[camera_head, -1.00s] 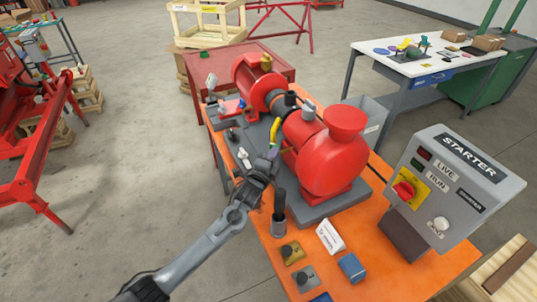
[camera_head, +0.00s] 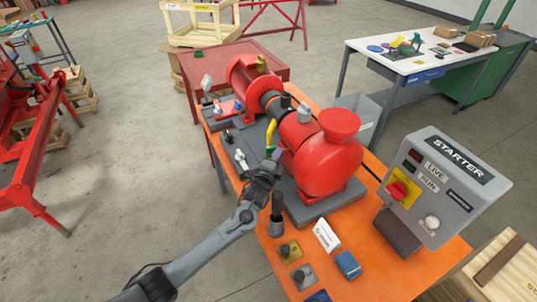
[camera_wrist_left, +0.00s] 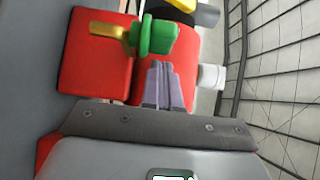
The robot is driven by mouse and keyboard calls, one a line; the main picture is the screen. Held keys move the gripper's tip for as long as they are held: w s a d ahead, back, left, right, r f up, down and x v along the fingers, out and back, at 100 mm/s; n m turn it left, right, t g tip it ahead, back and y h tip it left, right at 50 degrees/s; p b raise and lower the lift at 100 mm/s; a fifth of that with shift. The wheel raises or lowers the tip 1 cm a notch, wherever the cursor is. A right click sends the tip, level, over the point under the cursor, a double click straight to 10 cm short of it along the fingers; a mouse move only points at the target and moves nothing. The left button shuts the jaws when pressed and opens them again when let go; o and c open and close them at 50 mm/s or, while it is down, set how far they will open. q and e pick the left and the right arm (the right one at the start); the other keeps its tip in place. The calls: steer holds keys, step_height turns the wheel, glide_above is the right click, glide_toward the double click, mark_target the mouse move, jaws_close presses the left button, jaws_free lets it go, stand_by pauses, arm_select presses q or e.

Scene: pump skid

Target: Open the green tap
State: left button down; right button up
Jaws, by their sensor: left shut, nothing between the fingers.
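The green tap (camera_wrist_left: 156,37) shows in the left wrist view on a brass-coloured stem, in front of the red pump body (camera_wrist_left: 150,75). In the head view only a small green bit of the tap (camera_head: 278,154) shows beside my gripper at the pump's near side, below a yellow bent pipe (camera_head: 271,132). My left gripper (camera_head: 271,157) is shut and empty. In the left wrist view its fingertips (camera_wrist_left: 161,66) lie together just below the tap's handle; I cannot tell whether they touch it. My right gripper is not in view.
The red pump (camera_head: 322,150) stands on an orange bench (camera_head: 365,272). A grey starter box (camera_head: 443,187) stands at the bench's right. A black upright handle (camera_head: 277,208) stands close by my left wrist. Small blocks and a white sign (camera_head: 327,236) lie in front.

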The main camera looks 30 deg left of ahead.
arm_select(q)
steer(key=shift+w+d, duration=0.1)
steer(key=shift+w, duration=0.4)
steer(key=shift+s, duration=0.1)
stand_by(0.7)
steer(key=p+v, duration=0.1)
steer(key=v, duration=0.6)
steer(key=shift+s, duration=0.2)
stand_by(0.4)
